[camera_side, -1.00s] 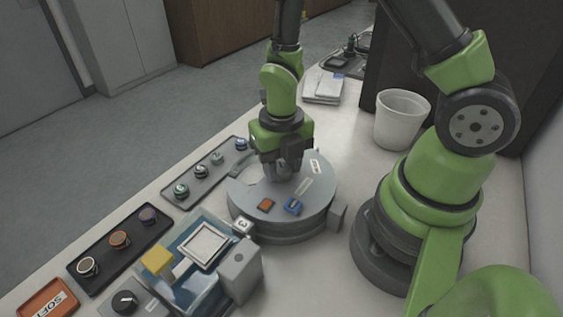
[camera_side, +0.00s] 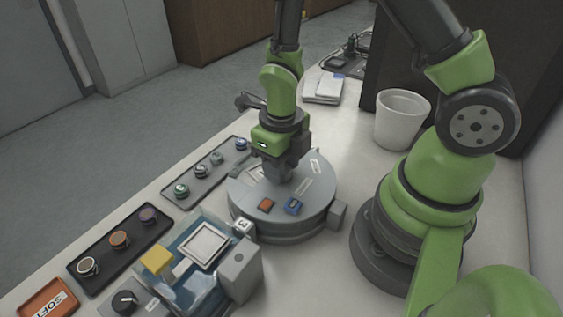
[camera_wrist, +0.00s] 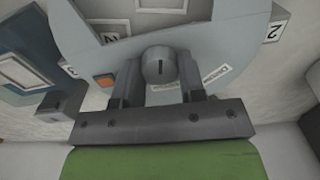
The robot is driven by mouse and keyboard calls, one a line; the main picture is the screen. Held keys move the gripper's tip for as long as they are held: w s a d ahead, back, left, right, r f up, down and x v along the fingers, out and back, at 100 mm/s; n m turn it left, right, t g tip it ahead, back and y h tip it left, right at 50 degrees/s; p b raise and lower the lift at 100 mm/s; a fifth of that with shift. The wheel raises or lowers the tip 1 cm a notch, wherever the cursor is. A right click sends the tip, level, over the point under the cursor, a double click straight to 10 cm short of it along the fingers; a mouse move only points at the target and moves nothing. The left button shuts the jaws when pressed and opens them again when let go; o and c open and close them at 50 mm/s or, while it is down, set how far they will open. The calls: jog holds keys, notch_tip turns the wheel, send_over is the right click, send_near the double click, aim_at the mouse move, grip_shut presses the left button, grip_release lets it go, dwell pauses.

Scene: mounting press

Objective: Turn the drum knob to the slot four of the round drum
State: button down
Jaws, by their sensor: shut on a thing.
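The round grey drum (camera_side: 318,205) stands in the middle of the bench, with an orange square (camera_side: 266,205) and a blue part (camera_side: 292,206) on its top. A number tag reading 3 (camera_side: 243,225) shows at the drum's edge beside the press. The drum knob (camera_wrist: 158,66) is a grey round cap with a dark line, seen in the wrist view. My gripper (camera_side: 281,186) points down over the drum; in the wrist view its two fingers (camera_wrist: 158,80) are on either side of the knob, shut on it. In the side view the gripper hides the knob.
The blue press (camera_side: 190,275) with a grey block (camera_side: 240,268) stands close at the drum's front left. Trays of round samples (camera_side: 118,240) line the left bench edge. A white bin (camera_side: 402,118) stands behind right.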

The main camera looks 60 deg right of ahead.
jog(key=c, duration=0.7)
grip_release()
